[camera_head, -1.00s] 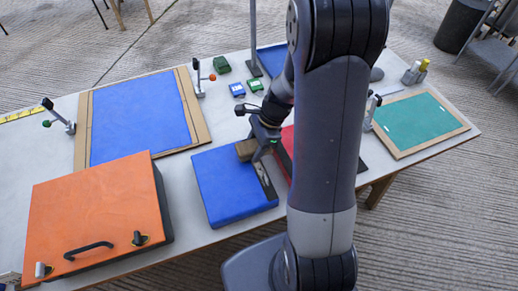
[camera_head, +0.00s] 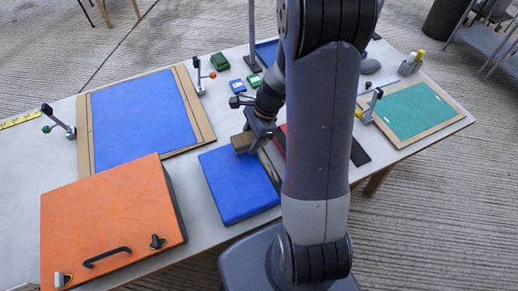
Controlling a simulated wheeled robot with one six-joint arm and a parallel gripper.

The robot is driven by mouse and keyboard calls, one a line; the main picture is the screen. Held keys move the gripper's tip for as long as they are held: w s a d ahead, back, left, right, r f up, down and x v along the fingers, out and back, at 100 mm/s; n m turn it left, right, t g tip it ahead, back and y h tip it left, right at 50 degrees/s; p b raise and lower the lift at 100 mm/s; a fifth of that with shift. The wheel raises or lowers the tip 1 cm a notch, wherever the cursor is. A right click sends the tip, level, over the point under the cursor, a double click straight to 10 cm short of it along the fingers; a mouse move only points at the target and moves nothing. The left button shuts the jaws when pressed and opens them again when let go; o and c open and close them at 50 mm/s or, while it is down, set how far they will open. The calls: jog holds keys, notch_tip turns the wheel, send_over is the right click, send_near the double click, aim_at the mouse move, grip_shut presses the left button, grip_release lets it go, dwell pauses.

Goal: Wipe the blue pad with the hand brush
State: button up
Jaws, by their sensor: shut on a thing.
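The thick blue pad (camera_head: 232,188) lies on the table in the middle of the head view. My gripper (camera_head: 256,144) is above its far right corner, partly hidden by my own arm. It is shut on the hand brush (camera_head: 241,142), seen as a small brown block at the pad's far edge. I cannot tell whether the brush touches the pad. Its underside is hidden.
An orange box (camera_head: 110,220) with a black handle stands front left. A framed flat blue panel (camera_head: 143,120) lies behind it. A green panel (camera_head: 412,110) lies at right. A red and dark item is mostly hidden behind my arm. Small blocks (camera_head: 220,62) and clamps stand at the back.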

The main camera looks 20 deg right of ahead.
jog(key=shift+d+r+p, duration=0.2)
jog(key=shift+r+p, duration=0.1)
jog(key=shift+r, duration=0.4)
notch_tip(320, 180, up, 5)
jog(key=p, duration=0.4)
jog(key=shift+a, duration=0.1)
jog(key=shift+f, duration=0.1)
jog(key=shift+s, duration=0.1)
